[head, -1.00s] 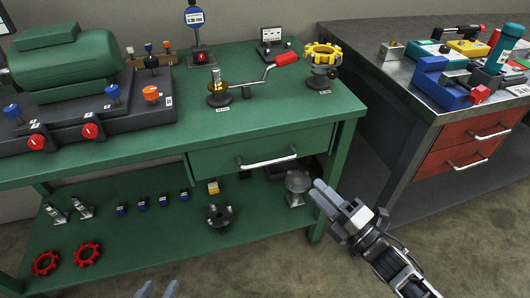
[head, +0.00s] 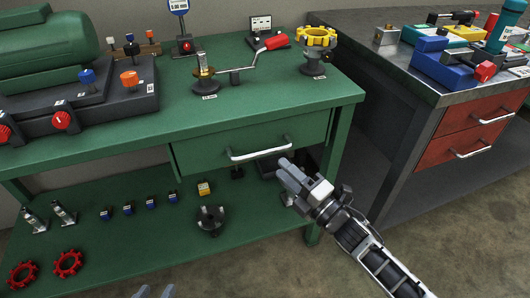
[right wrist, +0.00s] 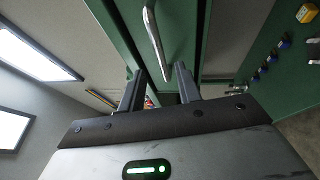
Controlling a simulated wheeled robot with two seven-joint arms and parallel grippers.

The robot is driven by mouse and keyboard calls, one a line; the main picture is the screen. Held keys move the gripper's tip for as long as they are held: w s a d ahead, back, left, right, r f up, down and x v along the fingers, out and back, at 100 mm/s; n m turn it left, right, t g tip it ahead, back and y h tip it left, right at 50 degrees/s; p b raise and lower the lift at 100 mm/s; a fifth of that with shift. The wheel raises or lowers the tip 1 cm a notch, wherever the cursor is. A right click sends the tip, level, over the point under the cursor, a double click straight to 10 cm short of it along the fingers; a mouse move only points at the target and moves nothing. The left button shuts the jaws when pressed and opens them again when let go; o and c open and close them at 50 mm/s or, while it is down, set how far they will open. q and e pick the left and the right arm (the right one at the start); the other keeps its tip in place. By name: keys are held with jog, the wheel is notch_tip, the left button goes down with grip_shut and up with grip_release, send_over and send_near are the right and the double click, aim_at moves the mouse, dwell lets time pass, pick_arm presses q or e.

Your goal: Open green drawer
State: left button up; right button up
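The green drawer (head: 310,131) sits under the green workbench top and looks shut. Its silver bar handle (head: 258,154) runs across the front. The handle also shows in the right wrist view (right wrist: 154,42), ahead of the fingertips and lined up with the gap between them.
A green lower shelf (head: 150,240) holds several small parts and red rings (head: 67,263). A crank with a red handle (head: 276,42) and a yellow-topped part (head: 317,38) stand on the bench. A grey bench with red drawers (head: 470,147) stands at right.

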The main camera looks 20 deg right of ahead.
aim_at(267, 154)
jog(key=x, duration=0.7)
jog(key=shift+w+a+r, duration=0.1)
jog(key=shift+w+a, duration=0.05)
jog(key=shift+w, duration=0.15)
grip_shut()
